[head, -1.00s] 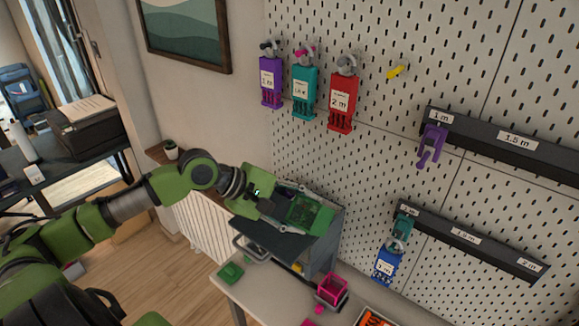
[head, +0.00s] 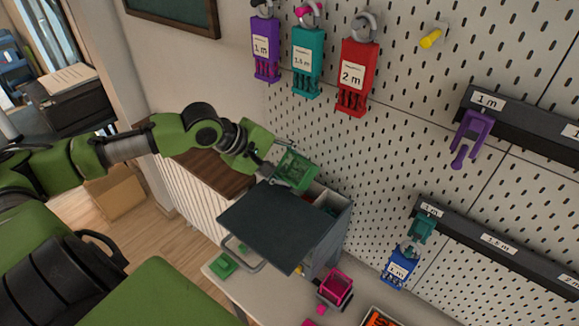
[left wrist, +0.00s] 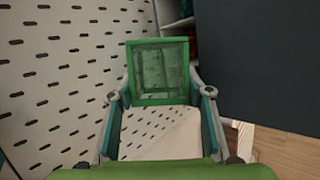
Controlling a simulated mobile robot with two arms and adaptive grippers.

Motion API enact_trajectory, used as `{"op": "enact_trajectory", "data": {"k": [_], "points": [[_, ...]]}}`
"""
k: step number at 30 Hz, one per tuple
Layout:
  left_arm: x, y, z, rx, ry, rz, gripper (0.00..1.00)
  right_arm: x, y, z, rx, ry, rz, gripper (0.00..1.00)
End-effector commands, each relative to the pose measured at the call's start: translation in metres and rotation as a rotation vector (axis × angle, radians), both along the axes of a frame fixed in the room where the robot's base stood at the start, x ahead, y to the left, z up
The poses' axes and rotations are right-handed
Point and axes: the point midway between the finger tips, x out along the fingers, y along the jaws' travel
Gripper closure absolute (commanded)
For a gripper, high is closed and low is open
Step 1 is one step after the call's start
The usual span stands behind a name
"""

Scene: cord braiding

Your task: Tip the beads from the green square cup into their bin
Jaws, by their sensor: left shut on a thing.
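The green square cup (head: 294,171) is held in my left gripper (head: 279,166), above the back of the grey bin unit (head: 282,224) by the pegboard. The cup is tilted. In the left wrist view, the cup (left wrist: 158,72) sits between the fingertips (left wrist: 163,95), a bright green square rim around a darker green inside. I cannot make out beads in it. An open compartment (head: 328,201) of the unit shows below and right of the cup; its contents are mostly hidden. My right gripper is not in view.
A pink square cup (head: 336,287) stands on the pale bench (head: 257,292), with a green lid-like piece (head: 223,265) at its left. Purple, teal and red holders (head: 358,77) hang on the pegboard (head: 400,130). Dark labelled rails (head: 500,243) project at the right.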

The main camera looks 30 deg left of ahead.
Motion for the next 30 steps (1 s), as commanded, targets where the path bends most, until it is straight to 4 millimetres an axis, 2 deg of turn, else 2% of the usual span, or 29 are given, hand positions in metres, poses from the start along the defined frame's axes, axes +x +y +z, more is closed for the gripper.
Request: {"op": "enact_trajectory", "data": {"k": [1,3,8,11,15,23,30], "points": [[0.001,0.0,-0.002,0.031,-0.011,0.0,0.75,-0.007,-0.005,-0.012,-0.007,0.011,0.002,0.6],[0.001,-0.002,0.002,0.082,-0.015,-0.003,0.75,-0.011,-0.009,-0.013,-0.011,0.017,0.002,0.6],[0.001,-0.003,0.009,0.222,-0.029,0.0,0.75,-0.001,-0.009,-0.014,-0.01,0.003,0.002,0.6],[0.001,-0.004,0.012,0.32,-0.037,0.001,0.75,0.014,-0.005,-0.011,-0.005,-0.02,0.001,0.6],[0.0,-0.004,0.02,0.449,-0.042,0.002,0.75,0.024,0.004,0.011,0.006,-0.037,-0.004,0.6],[0.0,-0.002,0.023,0.701,-0.06,0.003,0.75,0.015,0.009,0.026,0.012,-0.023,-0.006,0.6],[0.001,0.001,0.024,0.874,-0.074,0.004,0.75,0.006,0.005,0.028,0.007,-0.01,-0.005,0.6]]}}
